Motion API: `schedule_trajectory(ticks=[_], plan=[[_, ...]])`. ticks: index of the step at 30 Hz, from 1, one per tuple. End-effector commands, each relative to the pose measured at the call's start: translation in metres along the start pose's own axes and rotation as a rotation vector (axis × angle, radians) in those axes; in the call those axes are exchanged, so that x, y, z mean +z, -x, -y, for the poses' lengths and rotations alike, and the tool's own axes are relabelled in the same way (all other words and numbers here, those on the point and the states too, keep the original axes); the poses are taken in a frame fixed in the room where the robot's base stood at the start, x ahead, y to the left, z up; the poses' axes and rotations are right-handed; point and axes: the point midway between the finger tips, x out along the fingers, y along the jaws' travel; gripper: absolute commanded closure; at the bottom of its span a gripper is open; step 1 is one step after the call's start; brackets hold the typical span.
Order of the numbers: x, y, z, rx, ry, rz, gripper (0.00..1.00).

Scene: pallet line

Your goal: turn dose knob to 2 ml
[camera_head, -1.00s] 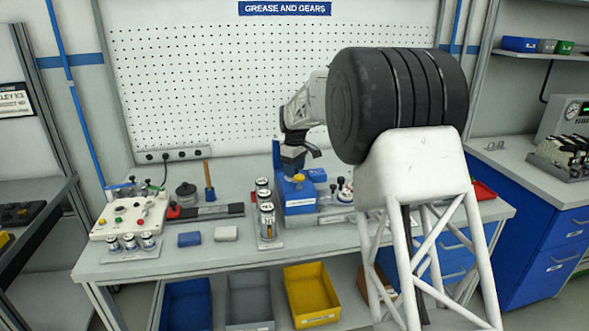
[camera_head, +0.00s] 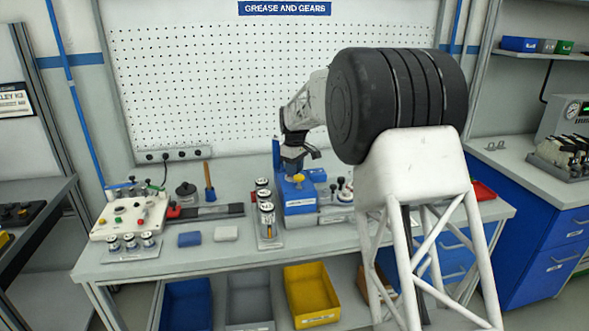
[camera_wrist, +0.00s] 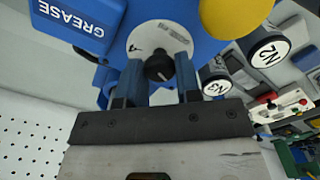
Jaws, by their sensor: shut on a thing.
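The dose knob (camera_wrist: 159,67) is small, round and black. One numeral, apparently a 4, shows on the plate; the other marks are hidden or too small to read. In the wrist view my gripper (camera_wrist: 159,75) has its two blue fingers on either side of the knob, shut on it. In the head view my gripper (camera_head: 293,163) is at the top of the dispenser, and the knob cannot be made out there. The knob's setting cannot be read.
A yellow cap (camera_wrist: 235,14) is close to the knob on the dispenser. Labelled cans, one marked N2 (camera_wrist: 268,50), stand beside it. A grey-white control box (camera_head: 130,213) is at the bench's left. Bare bench lies along the front edge.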

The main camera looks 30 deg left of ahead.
Motion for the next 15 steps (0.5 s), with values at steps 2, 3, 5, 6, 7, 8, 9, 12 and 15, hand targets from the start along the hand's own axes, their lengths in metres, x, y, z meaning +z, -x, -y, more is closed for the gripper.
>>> schedule_trajectory(ticks=[2, 3, 5, 6, 7, 8, 9, 12, 15], plan=[[0.0001, -0.0007, 0.0007, -0.002, -0.023, 0.001, 0.92], [0.0001, -0.0004, 0.0007, -0.001, -0.039, 0.001, 0.92], [0.0001, 0.0004, 0.0006, -0.001, -0.068, 0.001, 0.92], [0.0, 0.0003, 0.0005, -0.001, -0.089, 0.001, 0.92], [0.0, 0.0004, 0.0004, -0.001, -0.107, 0.001, 0.92], [0.0, 0.0005, 0.0004, -0.001, -0.127, 0.0, 0.92], [0.0001, -0.0001, 0.0005, -0.001, -0.154, 0.001, 0.92], [0.0001, 0.0007, 0.0004, 0.0, -0.23, 0.0, 0.92], [0.0001, 0.0001, 0.0004, -0.001, -0.314, 0.001, 0.92]])
